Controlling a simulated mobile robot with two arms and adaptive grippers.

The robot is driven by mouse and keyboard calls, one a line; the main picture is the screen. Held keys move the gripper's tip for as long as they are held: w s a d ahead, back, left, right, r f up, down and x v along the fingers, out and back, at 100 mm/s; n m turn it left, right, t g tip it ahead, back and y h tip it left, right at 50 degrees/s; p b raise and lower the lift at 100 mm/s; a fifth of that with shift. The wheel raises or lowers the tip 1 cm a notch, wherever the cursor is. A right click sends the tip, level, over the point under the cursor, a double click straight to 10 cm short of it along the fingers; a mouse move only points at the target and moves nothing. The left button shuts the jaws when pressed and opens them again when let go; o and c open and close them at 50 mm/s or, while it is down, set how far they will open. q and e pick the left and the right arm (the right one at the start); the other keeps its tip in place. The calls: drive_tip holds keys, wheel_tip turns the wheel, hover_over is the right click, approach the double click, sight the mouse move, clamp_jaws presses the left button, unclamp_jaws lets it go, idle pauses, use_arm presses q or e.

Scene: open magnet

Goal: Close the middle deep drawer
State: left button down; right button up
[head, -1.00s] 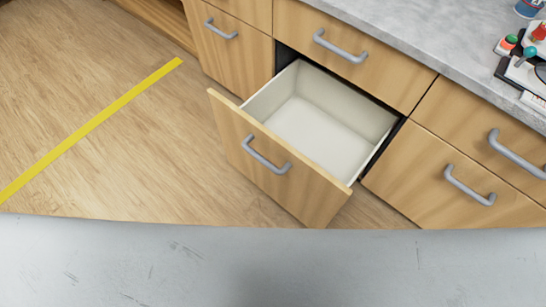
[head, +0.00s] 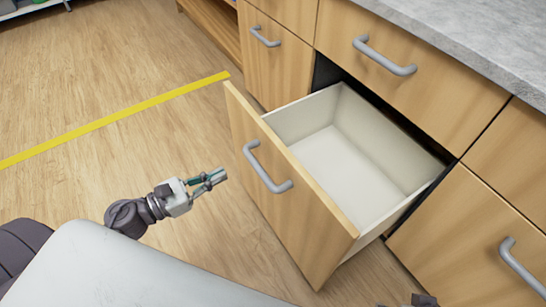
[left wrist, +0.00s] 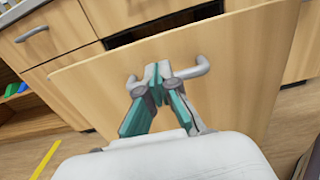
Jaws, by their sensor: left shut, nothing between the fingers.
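The middle deep drawer (head: 290,195) is pulled well out of the counter, and its pale inside (head: 345,160) is empty. Its grey bar handle (head: 262,170) is on the wooden front. My left gripper (head: 222,175) is shut and empty, to the left of the drawer front and apart from it in the head view. In the left wrist view the shut fingertips (left wrist: 158,70) overlap the handle (left wrist: 203,66), with the drawer front (left wrist: 230,95) behind. My right gripper is not clearly in view; only a small dark part shows at the bottom edge.
Closed wooden drawers with grey handles stand around it, one above (head: 415,65) and one to the right (head: 470,235). A grey stone countertop (head: 480,35) runs above. A yellow floor strip (head: 120,117) crosses the open wooden floor at left.

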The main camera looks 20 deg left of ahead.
sight(275, 147)
use_arm(q)
drive_tip(key=p+x, duration=0.1)
drive_tip(key=x, duration=1.2)
drive_tip(key=shift+w, duration=0.25)
use_arm(e)
drive_tip(key=shift+r, duration=0.45)
use_arm(q)
drive_tip(key=shift+d, duration=0.1)
